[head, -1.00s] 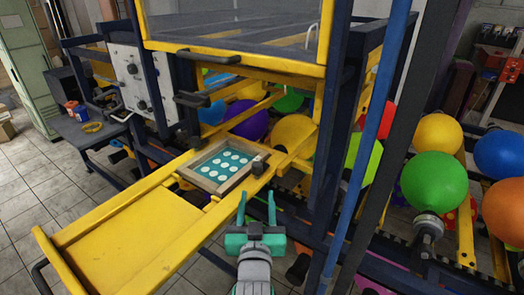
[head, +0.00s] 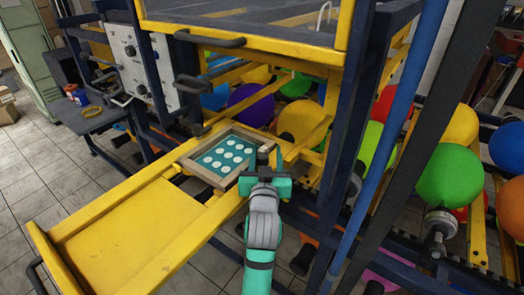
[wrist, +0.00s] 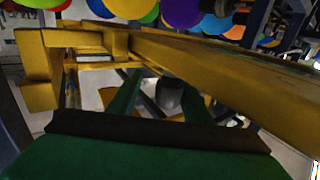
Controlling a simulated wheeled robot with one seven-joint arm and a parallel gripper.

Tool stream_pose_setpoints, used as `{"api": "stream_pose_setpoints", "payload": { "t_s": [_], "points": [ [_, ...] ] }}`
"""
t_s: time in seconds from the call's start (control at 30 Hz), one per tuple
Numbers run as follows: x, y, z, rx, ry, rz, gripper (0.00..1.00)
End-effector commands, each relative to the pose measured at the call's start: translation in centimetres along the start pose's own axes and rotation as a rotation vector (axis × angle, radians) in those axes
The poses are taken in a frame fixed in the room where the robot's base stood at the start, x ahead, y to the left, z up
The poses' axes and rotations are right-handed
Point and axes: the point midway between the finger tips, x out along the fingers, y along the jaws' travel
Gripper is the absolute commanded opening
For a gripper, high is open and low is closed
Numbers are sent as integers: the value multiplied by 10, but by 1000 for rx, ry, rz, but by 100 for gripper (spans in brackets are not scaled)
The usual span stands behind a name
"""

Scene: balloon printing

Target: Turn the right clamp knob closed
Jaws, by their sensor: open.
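The wooden-framed printing screen (head: 196,168) with teal mesh and pale discs lies on the yellow rail carriage in the head view. My gripper (head: 267,158) is at the screen's right end, fingers pointing away from me, open. In the wrist view my gripper (wrist: 160,82) shows two spread green fingers. A dark rounded piece (wrist: 168,94), seemingly the right clamp knob, lies between the fingers or just beyond them. I cannot tell whether they touch it. In the head view the knob is mostly hidden by my gripper.
A yellow tray (head: 125,235) extends to the lower left. Yellow beams (wrist: 225,65) run close around the fingers in the wrist view. A blue post (head: 385,120) and coloured balloons (head: 450,175) stand to the right. A black handle (head: 205,85) juts out above the screen.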

Motion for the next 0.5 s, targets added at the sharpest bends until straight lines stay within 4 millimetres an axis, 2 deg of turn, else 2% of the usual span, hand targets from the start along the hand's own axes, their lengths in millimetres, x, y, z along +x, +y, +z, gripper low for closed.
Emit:
{"api": "stream_pose_setpoints", "payload": {
  "t_s": [0.2, 0.47, 0.5],
  "points": [
    [14, -12, 0, -1, -1, -16, 45],
    [15, -13, 0, -1, 0, -18, 45],
    [15, -13, 0, -1, 0, -18, 40]
  ]
}}
